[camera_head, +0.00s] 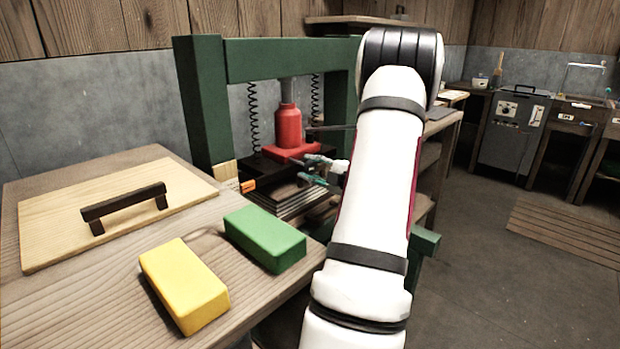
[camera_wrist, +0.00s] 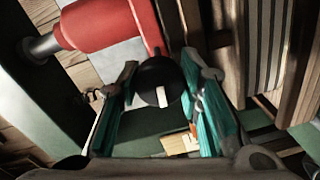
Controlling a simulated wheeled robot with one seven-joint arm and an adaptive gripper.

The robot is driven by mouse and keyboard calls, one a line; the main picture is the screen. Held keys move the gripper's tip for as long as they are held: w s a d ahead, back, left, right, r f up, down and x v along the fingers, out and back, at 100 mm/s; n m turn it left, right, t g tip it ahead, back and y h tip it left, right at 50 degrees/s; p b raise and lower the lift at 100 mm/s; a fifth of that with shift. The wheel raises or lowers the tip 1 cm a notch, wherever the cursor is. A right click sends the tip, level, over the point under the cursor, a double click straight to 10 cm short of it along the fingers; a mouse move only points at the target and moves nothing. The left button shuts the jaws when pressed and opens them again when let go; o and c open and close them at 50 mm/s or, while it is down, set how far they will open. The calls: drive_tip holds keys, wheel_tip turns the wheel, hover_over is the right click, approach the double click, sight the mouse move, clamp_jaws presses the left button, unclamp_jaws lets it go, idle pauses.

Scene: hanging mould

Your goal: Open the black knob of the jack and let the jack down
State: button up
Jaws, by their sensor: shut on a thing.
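The red bottle jack (camera_head: 288,127) stands upright in the green press frame (camera_head: 205,100), its ram reaching up to the top beam. In the wrist view the jack (camera_wrist: 100,25) lies across the upper left. The black knob (camera_wrist: 158,80), with a pale mark on its face, sits at the jack's base. My gripper (camera_wrist: 160,92) has one teal-padded finger on each side of the knob and is shut on it. In the head view my gripper (camera_head: 318,172) is at the right front of the jack's red base, partly hidden by my arm.
The wooden table (camera_head: 120,330) in front holds a yellow block (camera_head: 184,285), a green block (camera_head: 265,238) and a board with a dark handle (camera_head: 125,205). Stacked plates (camera_head: 290,200) lie under the jack. Coil springs (camera_head: 253,118) hang beside it. Open floor (camera_head: 480,270) is at right.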

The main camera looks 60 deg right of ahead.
drive_tip(key=shift+s+f+n+b, duration=0.1)
drive_tip(key=shift+f+n+b, duration=0.55)
drive_tip(key=shift+b, duration=0.35)
drive_tip(key=shift+r+n, duration=0.1)
drive_tip(key=shift+n, duration=0.15)
drive_tip(key=o, duration=1.2)
drive_tip(key=shift+r, duration=0.1)
drive_tip(key=shift+s, duration=0.15)
drive_tip(key=v, duration=1.1)
drive_tip(key=shift+s+a+r, duration=0.2)
drive_tip(key=shift+s+r, duration=0.05)
drive_tip(key=shift+r, duration=0.1)
